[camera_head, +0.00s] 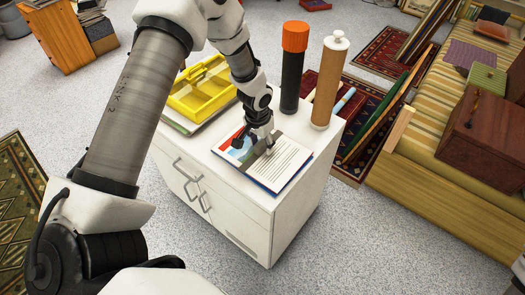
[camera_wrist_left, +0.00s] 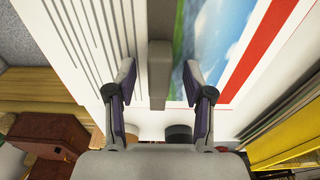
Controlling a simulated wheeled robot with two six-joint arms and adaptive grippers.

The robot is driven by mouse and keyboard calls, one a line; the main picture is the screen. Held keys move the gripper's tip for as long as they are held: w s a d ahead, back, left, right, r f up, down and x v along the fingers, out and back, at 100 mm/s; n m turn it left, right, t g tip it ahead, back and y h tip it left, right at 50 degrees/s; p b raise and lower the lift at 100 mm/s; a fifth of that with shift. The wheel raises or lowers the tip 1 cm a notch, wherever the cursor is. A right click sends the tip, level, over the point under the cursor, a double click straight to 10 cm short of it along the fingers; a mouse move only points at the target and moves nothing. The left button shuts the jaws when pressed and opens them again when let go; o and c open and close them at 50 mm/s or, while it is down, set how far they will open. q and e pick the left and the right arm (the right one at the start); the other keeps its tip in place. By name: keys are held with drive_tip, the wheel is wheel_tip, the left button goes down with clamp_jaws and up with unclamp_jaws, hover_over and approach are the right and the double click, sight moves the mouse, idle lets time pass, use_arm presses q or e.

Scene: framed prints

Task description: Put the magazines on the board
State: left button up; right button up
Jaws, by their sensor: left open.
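A magazine (camera_head: 283,163) with a printed text page and a red-and-blue picture lies on the white cabinet top. Blue shows along its lower edge, perhaps another magazine or cover beneath. A grey bar runs between its text and picture in the left wrist view (camera_wrist_left: 158,70). My left gripper (camera_head: 254,141) is over the magazine, open and empty; its fingers (camera_wrist_left: 158,85) appear on either side of the grey bar. I cannot tell whether they touch the page. The wrist hides part of the magazine. I cannot pick out the board for certain.
A yellow tray (camera_head: 203,88) sits at the cabinet's back left, over flat grey items. A black tube with an orange cap (camera_head: 295,38) and a brown tube (camera_head: 328,85) stand at the back right. A striped daybed (camera_head: 440,155) holds a brown box. Floor in front is clear.

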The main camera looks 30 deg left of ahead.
use_arm(q)
drive_tip(key=shift+f, duration=0.4)
drive_tip(key=shift+s+r, duration=0.1)
drive_tip(key=shift+r, duration=0.05)
clamp_jaws()
